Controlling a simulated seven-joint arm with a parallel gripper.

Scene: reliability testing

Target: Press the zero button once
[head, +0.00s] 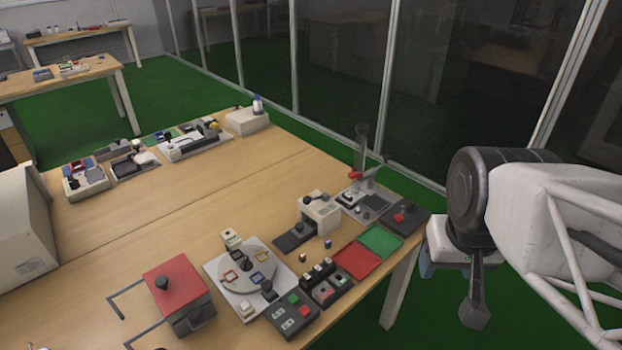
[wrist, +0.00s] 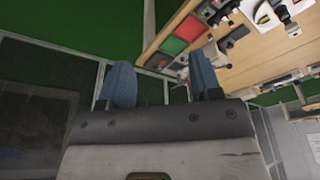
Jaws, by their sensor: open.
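I cannot read which control is the zero button. Candidates in the head view are a dark panel with red and green buttons (head: 292,314), a white button (head: 246,309) beside the round plate, and a red knob or button on a dark base (head: 405,218) at the table's right corner. My gripper shows in the head view at the right, beyond the table's right edge, with a blue finger (head: 427,268) partly visible. In the wrist view my gripper (wrist: 162,82) has two blue fingers spread apart with nothing between them. It touches no device.
The wooden table (head: 130,250) carries a red-lidded box (head: 175,287), a round plate (head: 243,268), a small press-like device (head: 320,212), and red (head: 357,261) and green (head: 381,241) trays. Glass panels stand behind. The table's middle is mostly clear.

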